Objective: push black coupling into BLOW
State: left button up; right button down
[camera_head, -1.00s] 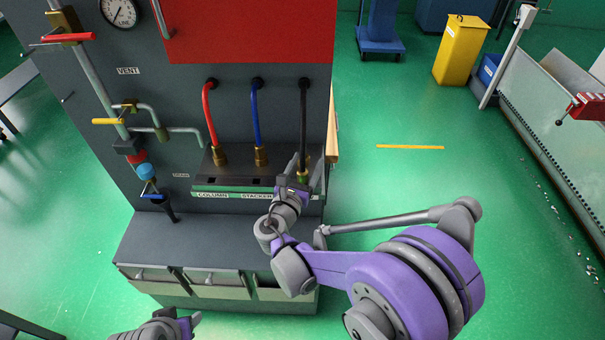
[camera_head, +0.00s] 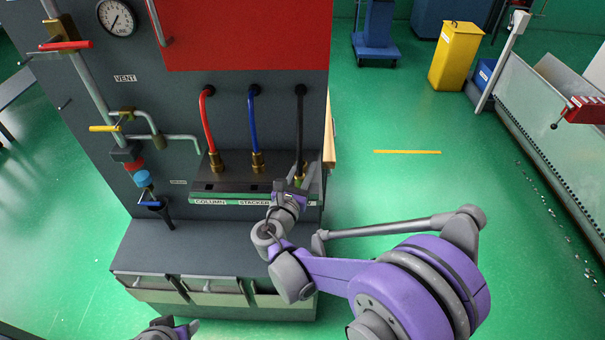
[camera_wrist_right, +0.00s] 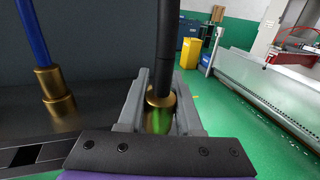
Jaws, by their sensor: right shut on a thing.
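The black hose (camera_head: 300,120) hangs from the panel's right side and ends in a brass coupling (camera_wrist_right: 160,98). My right gripper (camera_wrist_right: 158,106) is shut on this coupling, with one finger on each side of it. In the head view my right gripper (camera_head: 301,177) is at the right end of the dark manifold block (camera_head: 240,183). The coupling is upright; its lower end is hidden, so I cannot tell how it sits in the socket. The BLOW label is not readable behind my gripper. My left gripper (camera_head: 172,331) is at the bottom edge, partly cut off.
The red hose (camera_head: 206,125) and blue hose (camera_head: 254,125) stand in brass fittings on the block, above the COLUMN and STACKER labels. A wooden edge (camera_head: 330,135) borders the panel on the right. A grey ledge (camera_head: 200,245) lies below.

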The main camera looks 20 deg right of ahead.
pick_arm(q)
jog(key=r+p, duration=0.1)
jog(key=w+r+p, duration=0.1)
jog(key=r, duration=0.1)
jog(key=w+r+p, duration=0.1)
jog(key=r, duration=0.1)
pick_arm(e)
notch_tip(320, 180, up, 14)
jog(key=shift+r, duration=0.15)
dwell(0.4)
